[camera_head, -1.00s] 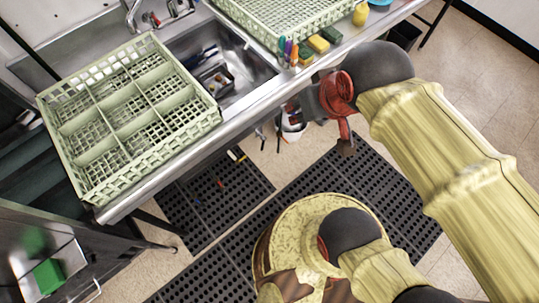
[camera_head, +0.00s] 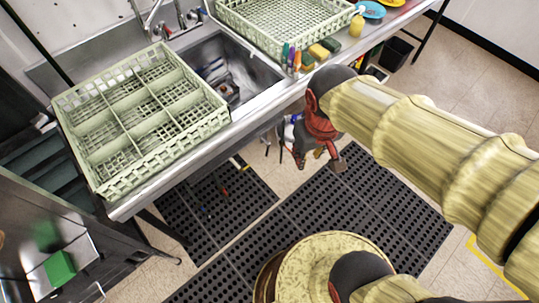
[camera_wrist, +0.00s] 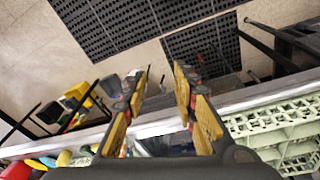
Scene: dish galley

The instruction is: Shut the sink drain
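The sink (camera_head: 262,75) is a steel basin set in the counter, partly covered by a green dish rack. A small dark and metallic item (camera_head: 227,88) sits low in the basin; I cannot tell whether it belongs to the drain. No drain handle can be made out clearly. My gripper (camera_head: 318,160) is in front of the counter's front edge and below its top, above the floor mat. The wrist view also shows my gripper (camera_wrist: 160,78), its two orange-and-dark fingers apart with nothing between them. The area under the sink is mostly hidden by the counter.
The green rack (camera_head: 215,118) overhangs the sink's left side; another rack (camera_head: 335,12) stands at the right. Markers (camera_head: 290,58), sponges (camera_head: 318,52) and a yellow cup (camera_head: 357,26) sit near the edge. Black mats (camera_head: 400,215) cover open floor.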

